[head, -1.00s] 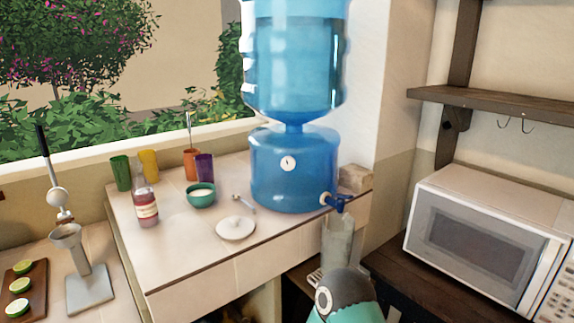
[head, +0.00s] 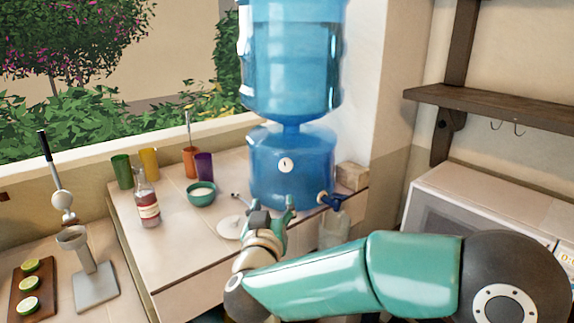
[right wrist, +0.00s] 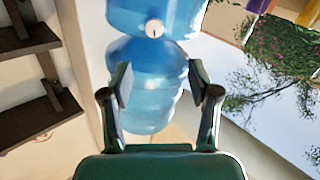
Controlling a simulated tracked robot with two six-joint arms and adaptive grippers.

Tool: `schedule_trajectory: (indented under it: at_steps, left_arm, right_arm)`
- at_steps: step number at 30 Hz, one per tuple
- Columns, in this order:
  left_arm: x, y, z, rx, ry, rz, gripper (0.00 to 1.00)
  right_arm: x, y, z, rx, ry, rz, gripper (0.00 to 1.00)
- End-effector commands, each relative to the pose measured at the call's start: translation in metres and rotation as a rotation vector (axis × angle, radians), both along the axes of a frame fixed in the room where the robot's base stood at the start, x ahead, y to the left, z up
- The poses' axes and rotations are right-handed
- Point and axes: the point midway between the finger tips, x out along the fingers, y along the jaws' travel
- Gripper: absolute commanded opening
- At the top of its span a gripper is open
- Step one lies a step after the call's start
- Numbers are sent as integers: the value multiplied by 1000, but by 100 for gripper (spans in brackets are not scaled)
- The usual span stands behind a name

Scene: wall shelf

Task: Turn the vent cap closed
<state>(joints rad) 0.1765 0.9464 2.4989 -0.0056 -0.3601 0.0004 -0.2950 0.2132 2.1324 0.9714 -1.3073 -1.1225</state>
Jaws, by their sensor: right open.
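The vent cap (head: 286,165) is a small white disc with a dark mark, on the front of the blue dispenser base (head: 262,180). It also shows in the right wrist view (right wrist: 154,28), near the top, beyond my fingers. The clear blue water bottle (head: 290,70) stands neck-down on the base. My right gripper (head: 271,207) is open and empty, in front of and below the cap, apart from it. In the right wrist view its two fingers (right wrist: 160,85) stand wide with the dispenser between and behind them. My left gripper is not in view.
A blue tap (head: 330,200) juts from the base at right, above a clear bottle (head: 334,228). A white lid (head: 231,227), teal bowl (head: 202,193), red-labelled bottle (head: 147,202) and cups stand left on the counter. A microwave (head: 500,215) is at right under a shelf (head: 500,105).

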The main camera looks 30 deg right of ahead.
Motion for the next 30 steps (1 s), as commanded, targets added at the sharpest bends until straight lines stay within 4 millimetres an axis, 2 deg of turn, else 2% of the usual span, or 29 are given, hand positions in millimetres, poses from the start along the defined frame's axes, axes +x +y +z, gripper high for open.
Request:
schedule_trajectory:
  at_steps: [1,3,8,24,30]
  left_arm:
    - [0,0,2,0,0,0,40]
    - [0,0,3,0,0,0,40]
    - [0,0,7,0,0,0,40]
    - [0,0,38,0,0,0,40]
    - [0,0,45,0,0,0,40]
  right_arm:
    - [-3,-3,10,2,-12,-14,61]
    - [-2,-7,14,1,-15,-24,61]
    - [12,-19,13,1,-14,-28,61]
    - [97,-91,14,1,-13,-24,61]
    - [116,-107,13,0,-14,-22,61]
